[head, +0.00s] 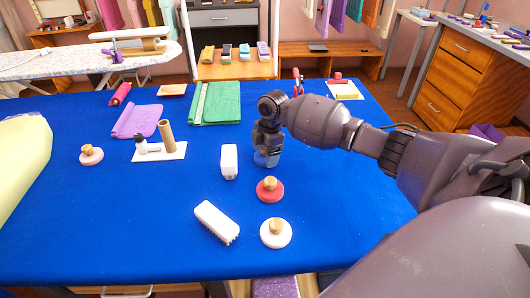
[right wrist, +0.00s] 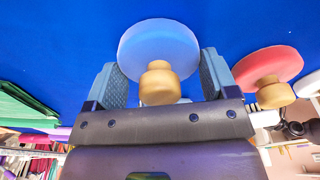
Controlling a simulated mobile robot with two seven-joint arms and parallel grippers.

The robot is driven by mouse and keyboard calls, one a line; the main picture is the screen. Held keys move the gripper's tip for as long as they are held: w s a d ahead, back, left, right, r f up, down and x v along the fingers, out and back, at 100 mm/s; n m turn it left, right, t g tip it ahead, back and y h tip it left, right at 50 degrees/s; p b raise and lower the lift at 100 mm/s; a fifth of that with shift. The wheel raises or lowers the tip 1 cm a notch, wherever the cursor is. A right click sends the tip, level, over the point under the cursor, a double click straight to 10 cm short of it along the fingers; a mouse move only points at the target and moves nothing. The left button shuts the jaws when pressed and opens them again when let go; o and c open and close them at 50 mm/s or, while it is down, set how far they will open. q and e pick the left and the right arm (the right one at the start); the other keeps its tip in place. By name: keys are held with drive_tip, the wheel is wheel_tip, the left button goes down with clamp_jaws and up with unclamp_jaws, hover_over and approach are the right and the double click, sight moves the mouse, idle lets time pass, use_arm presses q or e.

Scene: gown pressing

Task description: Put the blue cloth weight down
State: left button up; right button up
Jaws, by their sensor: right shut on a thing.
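My right gripper (head: 267,147) reaches down over the middle of the blue table (head: 340,220). It is shut on the blue cloth weight (right wrist: 158,42), a round blue disc with a wooden knob. In the right wrist view the disc and knob sit between the two fingers of the gripper (right wrist: 160,64). In the head view the weight (head: 266,160) is partly hidden by the gripper. It is at or just above the tabletop; I cannot tell if it touches. My left gripper is not in view.
A red weight (head: 270,190) and a white weight (head: 276,232) stand in front. A white block (head: 229,162) and a white brush (head: 217,222) lie to the left. Green cloth (head: 216,103) lies behind. The blue tabletop right of the red weight is clear.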

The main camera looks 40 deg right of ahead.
drive_tip(key=o, duration=1)
drive_tip(key=shift+f, duration=0.1)
drive_tip(key=shift+o, duration=0.8)
drive_tip(key=r, duration=0.3)
drive_tip(key=d+r+p, duration=0.1)
drive_tip(key=r, duration=0.3)
drive_tip(key=r+p, duration=0.1)
drive_tip(key=r, duration=0.3)
drive_tip(key=shift+s+d+r, duration=0.15)
drive_tip(key=shift+d+r, duration=0.05)
drive_tip(key=shift+d, duration=0.1)
drive_tip(key=shift+r, duration=0.35)
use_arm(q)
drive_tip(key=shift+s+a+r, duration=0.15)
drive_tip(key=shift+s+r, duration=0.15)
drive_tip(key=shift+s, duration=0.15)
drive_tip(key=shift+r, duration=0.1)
